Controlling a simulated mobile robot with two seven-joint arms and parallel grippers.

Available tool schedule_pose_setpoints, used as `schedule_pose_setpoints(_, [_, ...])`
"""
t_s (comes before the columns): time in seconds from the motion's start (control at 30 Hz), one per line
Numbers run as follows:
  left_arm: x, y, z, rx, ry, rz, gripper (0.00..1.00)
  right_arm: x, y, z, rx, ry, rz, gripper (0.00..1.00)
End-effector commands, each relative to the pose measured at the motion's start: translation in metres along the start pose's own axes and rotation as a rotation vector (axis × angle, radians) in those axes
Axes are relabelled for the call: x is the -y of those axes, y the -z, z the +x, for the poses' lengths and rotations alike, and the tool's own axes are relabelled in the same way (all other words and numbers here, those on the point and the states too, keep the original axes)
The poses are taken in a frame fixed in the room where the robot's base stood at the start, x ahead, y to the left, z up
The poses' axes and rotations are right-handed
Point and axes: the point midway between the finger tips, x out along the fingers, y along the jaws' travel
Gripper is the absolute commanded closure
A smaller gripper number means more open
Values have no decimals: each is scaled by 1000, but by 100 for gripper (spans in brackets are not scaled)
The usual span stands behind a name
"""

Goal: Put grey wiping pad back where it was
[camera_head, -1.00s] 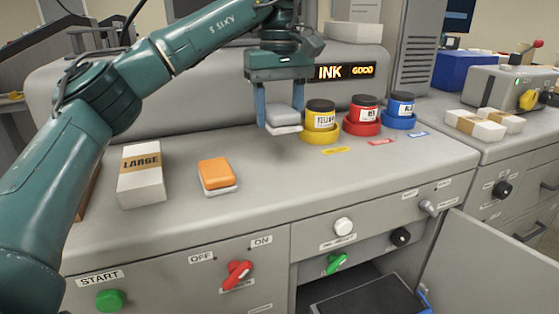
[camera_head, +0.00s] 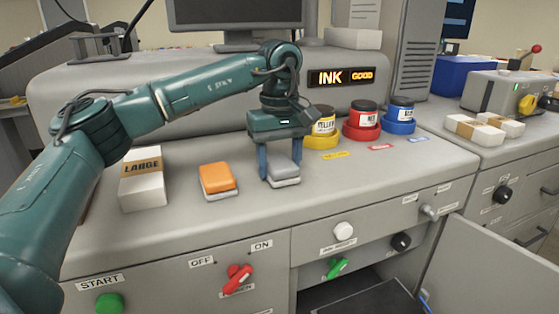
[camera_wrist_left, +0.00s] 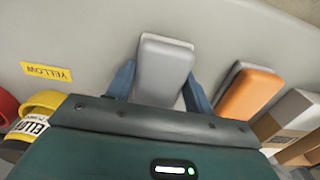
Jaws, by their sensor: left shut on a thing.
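The grey wiping pad (camera_head: 284,169) is a small block with a grey top and a paler base. It is at the worktop surface, right of the orange pad (camera_head: 217,179) and in front of the yellow ink jar. My left gripper (camera_head: 280,172) points down, shut on the grey pad, with one blue finger on each side. In the left wrist view the grey pad (camera_wrist_left: 164,70) lies between the fingers, with the orange pad (camera_wrist_left: 249,93) apart to its right. I cannot tell whether the pad's underside touches the worktop. My right gripper is not in view.
The yellow (camera_head: 322,122), red (camera_head: 362,122) and blue (camera_head: 399,115) ink jars stand right of my gripper in coloured holders. A box marked LARGE (camera_head: 142,185) stands at the left. The worktop (camera_head: 330,185) is clear right of the pad. A cabinet door (camera_head: 490,265) hangs open below.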

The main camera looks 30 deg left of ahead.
Motion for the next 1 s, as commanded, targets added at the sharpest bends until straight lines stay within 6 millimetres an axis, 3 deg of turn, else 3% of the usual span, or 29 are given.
schedule_pose_setpoints(0.07, [0,0,3,1,0,0,66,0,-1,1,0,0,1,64])
schedule_pose_setpoints(0.1, [0,0,2,0,0,0,45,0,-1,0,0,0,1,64])
schedule_pose_setpoints(0.33, [0,0,2,0,0,0,26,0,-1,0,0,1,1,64])
schedule_pose_setpoints(0.67, [0,0,-4,-1,-2,0,26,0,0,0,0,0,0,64])
schedule_pose_setpoints(0.77, [-1,0,-18,-2,-3,0,26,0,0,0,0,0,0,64])
schedule_pose_setpoints(1.0, [-1,0,-71,-1,-4,0,26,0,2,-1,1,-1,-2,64])
